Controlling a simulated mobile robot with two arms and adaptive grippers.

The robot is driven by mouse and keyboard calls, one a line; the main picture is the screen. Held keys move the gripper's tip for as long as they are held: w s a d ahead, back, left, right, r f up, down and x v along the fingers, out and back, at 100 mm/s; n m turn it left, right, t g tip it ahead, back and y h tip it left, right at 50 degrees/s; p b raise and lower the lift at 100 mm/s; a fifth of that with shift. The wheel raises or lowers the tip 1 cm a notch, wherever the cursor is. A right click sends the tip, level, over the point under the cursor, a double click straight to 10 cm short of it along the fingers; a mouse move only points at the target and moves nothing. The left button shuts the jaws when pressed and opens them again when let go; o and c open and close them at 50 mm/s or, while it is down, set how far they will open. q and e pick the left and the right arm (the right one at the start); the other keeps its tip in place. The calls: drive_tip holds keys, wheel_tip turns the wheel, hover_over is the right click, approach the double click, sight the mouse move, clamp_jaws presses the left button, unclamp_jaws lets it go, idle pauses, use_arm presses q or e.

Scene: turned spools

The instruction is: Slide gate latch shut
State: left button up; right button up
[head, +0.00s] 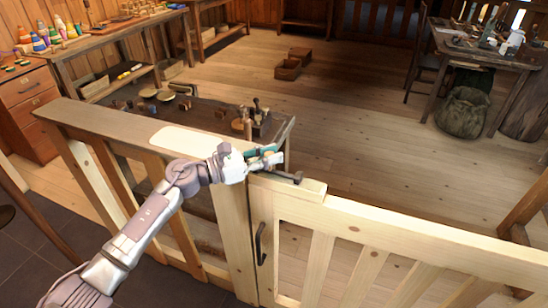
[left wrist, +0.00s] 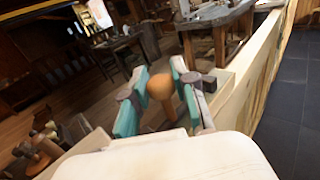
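The pale wooden gate (head: 390,232) stands in line with its post (head: 236,230) in the head view. A dark metal latch bolt (head: 291,177) lies along the top rail near the post, its right end showing. My left gripper (head: 277,154) is over the top of the post, beside the bolt. In the left wrist view, a round orange-brown knob (left wrist: 160,87) on a stem sits between the teal pads of my left gripper (left wrist: 160,68), which look closed against both its sides. The knob is hidden by the fingers in the head view. My right gripper is not in view.
A black handle (head: 261,243) is on the gate's near side. A wide fence rail (head: 100,122) runs left of the post. Behind it stands a low dark table (head: 205,118) with turned pieces. A workbench (head: 480,52) is at the far right. The floor beyond the gate is mostly clear.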

use_arm(q)
drive_tip(key=o, duration=0.4)
drive_tip(key=shift+w+a, duration=0.1)
drive_tip(key=shift+a, duration=0.2)
drive_tip(key=v, duration=1.2)
drive_tip(key=shift+d, duration=0.1)
